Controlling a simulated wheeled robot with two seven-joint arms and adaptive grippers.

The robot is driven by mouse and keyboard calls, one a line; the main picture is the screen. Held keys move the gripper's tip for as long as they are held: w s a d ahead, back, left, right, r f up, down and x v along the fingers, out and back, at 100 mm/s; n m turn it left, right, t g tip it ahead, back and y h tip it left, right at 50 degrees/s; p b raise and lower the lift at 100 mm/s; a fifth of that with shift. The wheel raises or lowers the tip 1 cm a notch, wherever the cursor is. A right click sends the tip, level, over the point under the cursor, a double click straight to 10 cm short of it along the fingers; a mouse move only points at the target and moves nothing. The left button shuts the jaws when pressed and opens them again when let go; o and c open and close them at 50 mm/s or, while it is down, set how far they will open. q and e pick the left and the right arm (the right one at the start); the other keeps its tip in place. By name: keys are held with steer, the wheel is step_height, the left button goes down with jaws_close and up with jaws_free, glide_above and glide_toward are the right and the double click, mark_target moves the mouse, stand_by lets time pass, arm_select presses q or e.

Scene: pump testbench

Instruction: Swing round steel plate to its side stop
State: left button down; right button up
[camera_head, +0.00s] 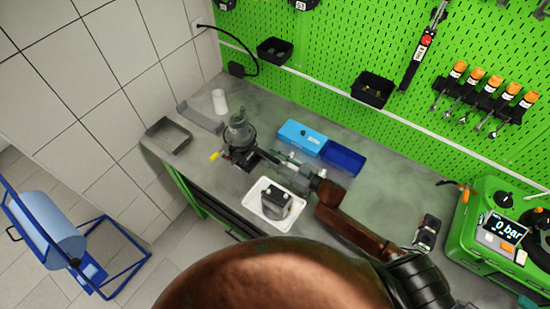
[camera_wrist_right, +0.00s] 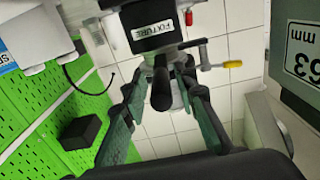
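The fixture (camera_head: 243,157) stands on the bench in the head view, with a round grey metal part (camera_head: 238,138) on top. I cannot tell for certain whether this is the round steel plate. The right wrist view shows the fixture's black block (camera_wrist_right: 153,25) labelled "FIXTURE". My right gripper (camera_wrist_right: 163,75), also in the head view (camera_head: 272,157), reaches toward the fixture from the right. Its fingers are apart, on either side of a dark rounded bar (camera_wrist_right: 161,92), with gaps visible. Contact at the tips is unclear. My left gripper is not in view.
A white tray (camera_head: 251,211) holding a dark block stands in front of my right gripper. Blue boxes (camera_head: 301,137) lie behind it. A grey tray (camera_head: 168,135) and a white cylinder (camera_head: 219,101) are at the left. A yellow-handled lever (camera_wrist_right: 232,64) sticks out from the fixture.

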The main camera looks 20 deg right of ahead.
jaws_close()
steer(key=shift+w, duration=0.1)
stand_by(0.4)
steer(key=shift+w+d+n+g+y+b, duration=0.15)
steer(key=shift+d+n+g+y+b, duration=0.15)
steer(key=shift+n+y, duration=0.1)
steer(key=shift+w+d+n+g+y, duration=0.4)
steer(key=shift+w+d+g+y, duration=0.1)
steer(key=shift+y, duration=0.1)
steer(key=shift+o, duration=1.3)
jaws_free()
